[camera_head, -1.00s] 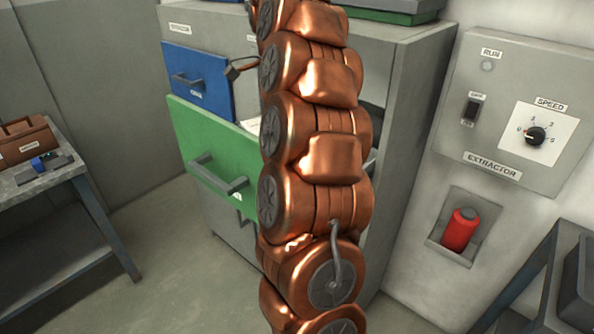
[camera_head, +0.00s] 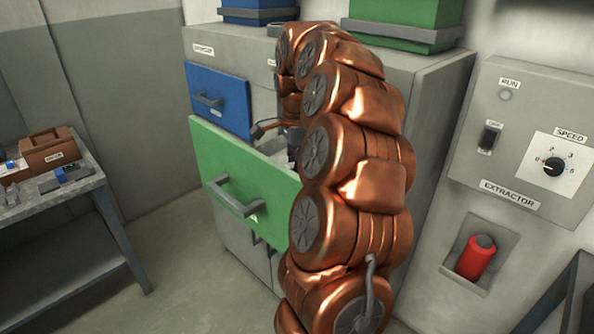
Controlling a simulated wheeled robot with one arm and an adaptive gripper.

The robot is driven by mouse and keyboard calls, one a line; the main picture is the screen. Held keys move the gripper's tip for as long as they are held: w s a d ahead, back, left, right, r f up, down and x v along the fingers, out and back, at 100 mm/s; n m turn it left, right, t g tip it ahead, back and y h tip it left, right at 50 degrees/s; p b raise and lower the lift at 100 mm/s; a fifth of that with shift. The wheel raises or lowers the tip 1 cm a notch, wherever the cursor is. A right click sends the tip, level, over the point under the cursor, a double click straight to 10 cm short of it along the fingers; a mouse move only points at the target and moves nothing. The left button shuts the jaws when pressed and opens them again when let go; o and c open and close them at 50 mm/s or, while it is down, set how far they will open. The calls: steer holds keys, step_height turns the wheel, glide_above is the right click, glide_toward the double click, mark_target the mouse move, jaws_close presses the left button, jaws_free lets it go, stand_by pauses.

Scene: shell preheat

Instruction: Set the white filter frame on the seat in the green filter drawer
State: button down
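The green filter drawer (camera_head: 240,170) is pulled out from the grey cabinet, below a blue drawer (camera_head: 220,98). A small pale patch (camera_head: 270,146) shows inside the green drawer; I cannot tell whether it is the white filter frame or the drawer's inside. The seat is hidden. My copper arm reaches over the cabinet front and bends down at the open drawer. A dark part of my gripper (camera_head: 292,148) shows just above the drawer front's top edge. Its fingertips are hidden behind the drawer front and my arm, so I cannot see what it holds.
The grey cabinet (camera_head: 432,110) carries blue and green boxes (camera_head: 402,12) on top. On the right wall are the extractor panel (camera_head: 522,140) and a red plunger-like part (camera_head: 475,257) in a recess. A bench (camera_head: 92,185) with a brown box (camera_head: 48,150) stands left. The floor between is clear.

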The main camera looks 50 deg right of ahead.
steer(key=shift+f, duration=1.05)
steer(key=shift+f, duration=0.2)
steer(key=c, duration=0.9)
jaws_free()
steer(key=shift+r+b, duration=0.9)
steer(key=shift+r, duration=3.95)
steer(key=shift+r+p, duration=0.7)
steer(key=shift+r, duration=0.65)
